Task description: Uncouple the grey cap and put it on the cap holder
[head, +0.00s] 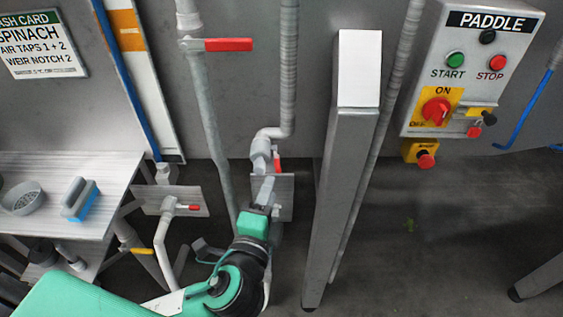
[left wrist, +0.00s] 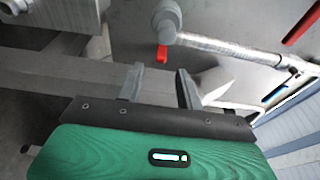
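A grey fitting (head: 260,150), which may be the grey cap, sits at the lower end of the elbowed pipe, with a red lever (head: 277,164) beside it. What looks like the same grey fitting (left wrist: 166,20) is at the pipe end in the left wrist view, with a red lever (left wrist: 161,54) hanging below. My left gripper (head: 264,188) is just below the fitting in the head view. In the left wrist view my left gripper (left wrist: 160,82) is open, with nothing between its fingers and apart from the fitting. I cannot make out the cap holder surely. My right gripper is out of view.
A tall metal post (head: 343,190) stands close right of my left gripper. A grey plate (head: 286,197) is behind the gripper. At left are a pipe with a red-tipped tap (head: 170,206) and a bench (head: 90,163) with a brush (head: 80,199).

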